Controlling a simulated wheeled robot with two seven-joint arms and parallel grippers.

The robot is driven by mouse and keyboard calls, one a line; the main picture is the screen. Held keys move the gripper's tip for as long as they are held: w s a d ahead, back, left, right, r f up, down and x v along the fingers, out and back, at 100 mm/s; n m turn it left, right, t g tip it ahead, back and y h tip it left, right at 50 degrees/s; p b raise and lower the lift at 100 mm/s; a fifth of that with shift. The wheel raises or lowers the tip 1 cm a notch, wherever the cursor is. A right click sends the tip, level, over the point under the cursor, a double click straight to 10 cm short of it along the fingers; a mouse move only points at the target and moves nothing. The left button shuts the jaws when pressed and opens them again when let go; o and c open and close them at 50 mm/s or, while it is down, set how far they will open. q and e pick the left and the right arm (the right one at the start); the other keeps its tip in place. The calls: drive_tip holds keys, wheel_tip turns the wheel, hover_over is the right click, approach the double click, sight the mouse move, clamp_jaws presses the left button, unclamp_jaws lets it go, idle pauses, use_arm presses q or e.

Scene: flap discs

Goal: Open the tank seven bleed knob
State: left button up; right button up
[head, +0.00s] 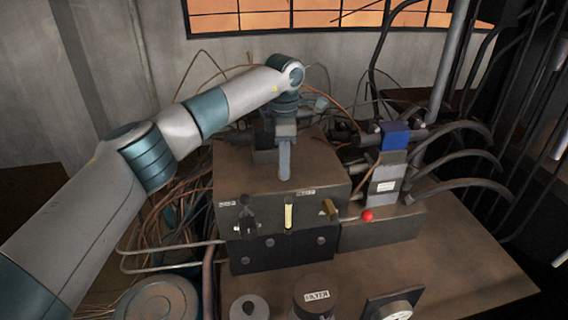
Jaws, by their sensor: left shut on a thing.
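My left gripper (285,174) points down over the top of a brown-grey block (325,178). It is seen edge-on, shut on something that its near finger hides. On the block's front face are a black knob (246,217) at left, an upright pale yellow strip (289,216) in the middle and a brass knob (330,208) at right. A red ball (367,216) sits on a thin rod to the right. The small labels are too blurred to tell which knob belongs to tank seven. My right gripper is not in view.
A blue-topped valve (396,135) with grey hoses stands to the right. Loose copper wires crowd the left and back. A round cap labelled like "FILTER" (316,305) and a gauge (395,310) stand in front. The brown bench top (455,260) is clear at right.

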use_arm(q)
drive_tip(key=shift+f+n+b, duration=0.2)
drive_tip(key=shift+n+b, duration=0.9)
drive_tip(key=shift+b, duration=0.2)
drive_tip(key=n+b, duration=0.5)
drive_tip(key=n, duration=0.2)
drive_tip(key=shift+r, duration=0.1)
drive_tip(key=n+b, duration=0.2)
drive_tip(key=n, duration=0.1)
drive_tip(key=shift+n, duration=0.3)
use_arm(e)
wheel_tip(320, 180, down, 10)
use_arm(q)
drive_tip(key=n+b, duration=0.3)
drive_tip(key=n, duration=0.3)
drive_tip(key=shift+r+n, duration=0.1)
drive_tip(key=shift+n, duration=0.2)
drive_tip(key=shift+n+b, duration=0.3)
drive_tip(key=shift+n, duration=0.2)
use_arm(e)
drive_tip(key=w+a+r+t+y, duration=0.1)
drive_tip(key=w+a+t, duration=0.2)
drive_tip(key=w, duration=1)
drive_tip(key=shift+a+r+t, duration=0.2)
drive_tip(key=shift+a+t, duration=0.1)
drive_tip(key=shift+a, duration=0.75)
use_arm(q)
drive_tip(key=shift+r, duration=0.1)
drive_tip(key=o, duration=1)
drive_tip(key=shift+o, duration=0.2)
